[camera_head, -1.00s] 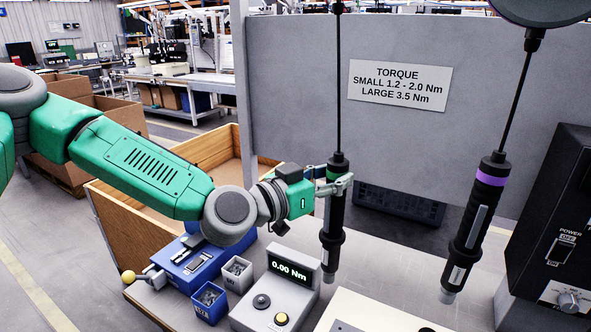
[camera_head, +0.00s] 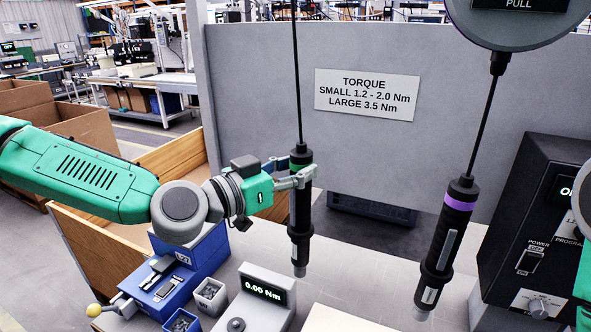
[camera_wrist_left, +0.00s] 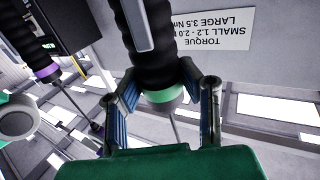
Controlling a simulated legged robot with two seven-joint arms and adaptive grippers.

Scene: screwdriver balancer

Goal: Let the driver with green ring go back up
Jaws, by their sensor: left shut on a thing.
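The driver with green ring (camera_head: 300,215) hangs upright on a dark cord, in front of the grey panel. In the left wrist view the two fingers of my left gripper (camera_wrist_left: 160,95) stand on either side of the black driver body (camera_wrist_left: 150,60), beside the green ring (camera_wrist_left: 163,96). The driver's lower tip hangs free above the bench. Only a small green piece of my right arm shows at the right edge; its gripper is out of view.
A driver with a purple ring (camera_head: 447,235) hangs tilted to the right. A torque meter (camera_head: 262,293) reading 0.00 Nm, small bins (camera_head: 210,294) and a blue device (camera_head: 185,270) stand below left. A black power box (camera_head: 525,225) stands at the right.

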